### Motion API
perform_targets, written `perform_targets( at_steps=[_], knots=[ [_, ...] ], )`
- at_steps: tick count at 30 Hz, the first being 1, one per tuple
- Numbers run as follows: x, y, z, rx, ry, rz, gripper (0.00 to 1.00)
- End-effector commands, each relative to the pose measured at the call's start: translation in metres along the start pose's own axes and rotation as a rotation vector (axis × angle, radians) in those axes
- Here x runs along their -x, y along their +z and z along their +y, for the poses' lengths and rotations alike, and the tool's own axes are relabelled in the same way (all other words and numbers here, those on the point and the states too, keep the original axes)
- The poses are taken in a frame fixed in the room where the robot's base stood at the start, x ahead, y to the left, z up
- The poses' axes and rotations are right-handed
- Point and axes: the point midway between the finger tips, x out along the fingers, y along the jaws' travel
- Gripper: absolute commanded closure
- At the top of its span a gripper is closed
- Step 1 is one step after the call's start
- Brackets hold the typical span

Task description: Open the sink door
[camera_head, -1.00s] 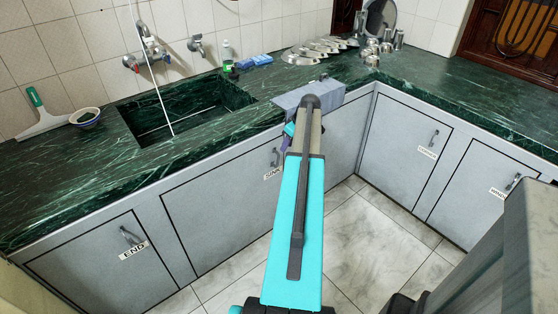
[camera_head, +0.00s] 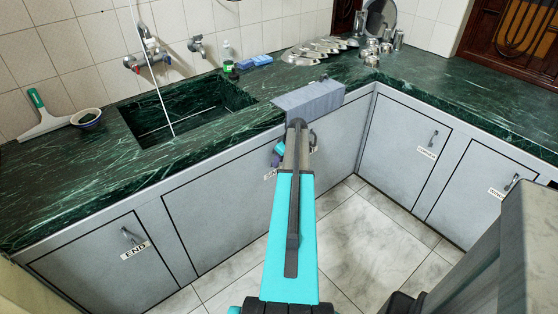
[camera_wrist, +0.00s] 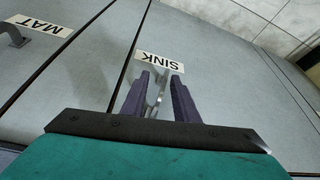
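The sink door (camera_head: 218,212) is a grey panel below the basin and looks shut. The door's metal handle (camera_wrist: 158,92) stands between the two purple fingers of my gripper (camera_wrist: 160,80). The fingers are apart, one on each side of the handle, with a gap visible. I cannot tell whether either touches it. In the head view my gripper (camera_head: 295,148) is at the door's upper right, and the handle is hidden behind my arm.
The green marble counter (camera_head: 420,90) overhangs above my gripper. Left is a door labelled "END" (camera_head: 100,260); right are further cabinet doors (camera_head: 405,150). A door labelled "MAT" (camera_wrist: 60,50) adjoins in the wrist view. The tiled floor (camera_head: 360,250) in front is clear.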

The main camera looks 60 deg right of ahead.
Motion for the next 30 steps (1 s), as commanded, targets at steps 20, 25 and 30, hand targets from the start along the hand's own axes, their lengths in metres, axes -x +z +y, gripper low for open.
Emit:
perform_targets(
  at_steps=[20, 25, 30],
  knots=[
    [-0.0044, -0.0001, -0.0002, 0.0, 0.0, 0.0, 1.0],
    [-0.0044, -0.0002, -0.0003, 0.0, 0.0, 0.0, 1.0],
    [-0.0043, -0.0003, -0.0005, 0.0, -0.001, 0.0, 1.0]
  ],
)
